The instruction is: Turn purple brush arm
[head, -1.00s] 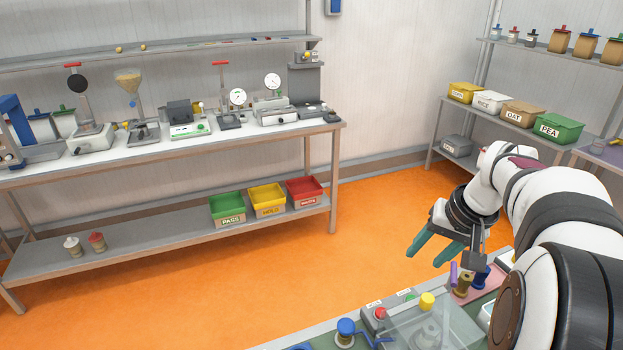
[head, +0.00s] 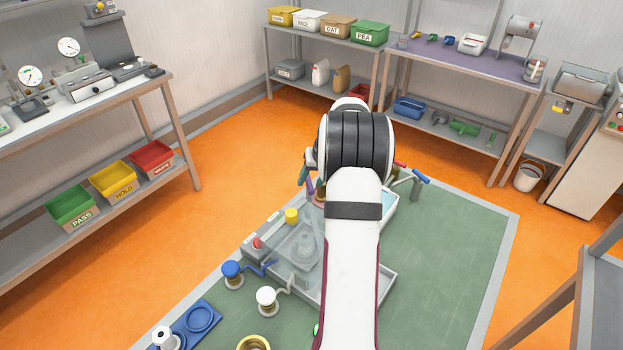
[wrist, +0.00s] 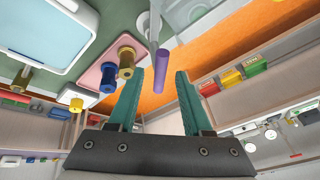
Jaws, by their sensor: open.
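The purple brush arm (wrist: 161,72) is a purple rod with a pale stem running up from it. In the wrist view it shows between the tips of my two teal fingers. My gripper (wrist: 158,98) is open and its fingers stand apart on either side of the rod in the picture. I cannot tell whether the rod lies between them in depth or just beyond the tips. In the head view only a bit of the purple arm (head: 310,188) shows, close to my teal fingertips (head: 303,175). My own arm hides the rest of the gripper there.
A blue spool (wrist: 108,78) and a brass spool (wrist: 126,62) stand close by on a pink mat (wrist: 92,84). A clear cover (head: 283,243), a yellow cap (head: 291,215), a blue knob (head: 232,269) and a white knob (head: 266,296) stand nearby. The green bench (head: 450,265) is clear at right.

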